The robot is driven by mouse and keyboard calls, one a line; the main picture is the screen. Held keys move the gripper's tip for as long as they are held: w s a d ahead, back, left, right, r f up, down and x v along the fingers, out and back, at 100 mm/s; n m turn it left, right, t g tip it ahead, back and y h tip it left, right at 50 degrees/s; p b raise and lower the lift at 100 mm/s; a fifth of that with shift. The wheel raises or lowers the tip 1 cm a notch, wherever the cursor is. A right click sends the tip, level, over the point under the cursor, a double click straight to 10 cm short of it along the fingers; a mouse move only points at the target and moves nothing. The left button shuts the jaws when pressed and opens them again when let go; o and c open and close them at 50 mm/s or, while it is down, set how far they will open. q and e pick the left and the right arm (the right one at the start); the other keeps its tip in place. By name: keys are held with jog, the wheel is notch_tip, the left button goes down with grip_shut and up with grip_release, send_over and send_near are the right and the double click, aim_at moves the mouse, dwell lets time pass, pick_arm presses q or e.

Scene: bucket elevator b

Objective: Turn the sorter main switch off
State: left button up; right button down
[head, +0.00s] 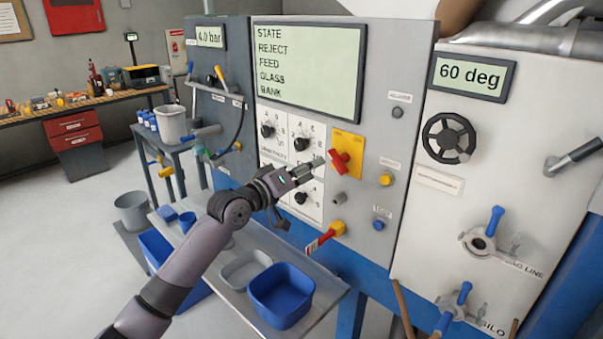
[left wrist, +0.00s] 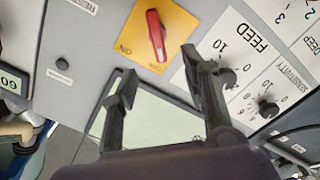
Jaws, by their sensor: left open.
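The sorter main switch is a red rotary handle (head: 342,162) on a yellow plate (head: 350,142) on the grey panel, right of the white dial plates. In the left wrist view the red handle (left wrist: 156,35) lies just beyond the fingertips, with an "ON" mark on the plate beside one end. My left gripper (head: 301,192) is open and empty, in front of the dials and left of the switch. In the left wrist view its two fingers (left wrist: 158,72) are spread apart, and no contact with the handle shows. My right gripper is not in view.
Black dial knobs (head: 302,144) sit close to my left gripper. A red-and-yellow lever (head: 325,236) sticks out below the switch. A shelf with a blue bin (head: 281,295) is underneath. A large screen (head: 310,66) is above. A yellow button (head: 386,180) is to the right.

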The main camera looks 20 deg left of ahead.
pick_arm(q)
jog(key=shift+v, duration=1.2)
jog(key=shift+f, duration=0.15)
